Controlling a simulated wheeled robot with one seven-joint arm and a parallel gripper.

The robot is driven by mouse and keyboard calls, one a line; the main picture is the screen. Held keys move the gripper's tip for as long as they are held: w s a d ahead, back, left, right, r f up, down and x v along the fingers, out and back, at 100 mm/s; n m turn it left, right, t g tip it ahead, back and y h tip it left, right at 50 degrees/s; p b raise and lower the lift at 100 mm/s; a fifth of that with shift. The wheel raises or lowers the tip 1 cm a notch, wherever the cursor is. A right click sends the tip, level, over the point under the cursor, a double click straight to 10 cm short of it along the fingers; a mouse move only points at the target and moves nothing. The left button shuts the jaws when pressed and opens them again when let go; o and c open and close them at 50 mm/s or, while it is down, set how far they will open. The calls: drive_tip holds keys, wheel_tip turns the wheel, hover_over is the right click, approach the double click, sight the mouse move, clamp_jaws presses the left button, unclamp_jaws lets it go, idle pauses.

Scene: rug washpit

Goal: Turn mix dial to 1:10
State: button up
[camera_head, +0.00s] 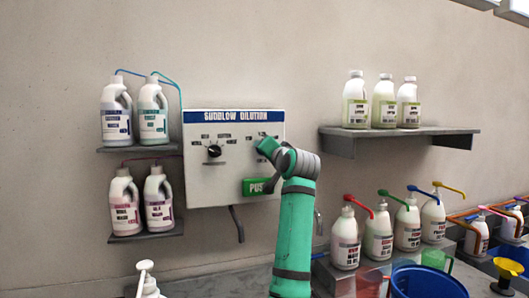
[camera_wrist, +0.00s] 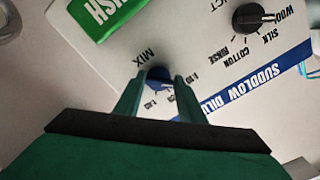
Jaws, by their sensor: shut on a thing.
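The white dilution panel (camera_head: 235,172) with a blue title strip hangs on the wall. My gripper (camera_head: 266,150) is at the panel's right half, above the green push button. In the wrist view, which shows the panel upside down, my gripper (camera_wrist: 159,78) is shut on the dark blue mix dial (camera_wrist: 159,72), one finger on each side. The word MIX and small ratio marks show around the dial. The marks are partly covered by the fingers, and the dial's pointer cannot be made out. In the head view my gripper and wrist hide the dial.
A black product dial (camera_head: 214,151) sits left on the panel. The green push button (camera_head: 256,187) is below my gripper and also shows in the wrist view (camera_wrist: 103,12). Shelved bottles flank the panel. Pump bottles (camera_head: 345,243) and a blue bucket (camera_head: 425,282) stand lower right.

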idle(0.3)
drive_tip(key=o, duration=1)
drive_tip(key=shift+o, duration=0.2)
drive_tip(key=v, duration=1)
drive_tip(key=shift+s+d, duration=0.15)
drive_tip(key=shift+s, duration=0.2)
drive_tip(key=shift+d, duration=0.1)
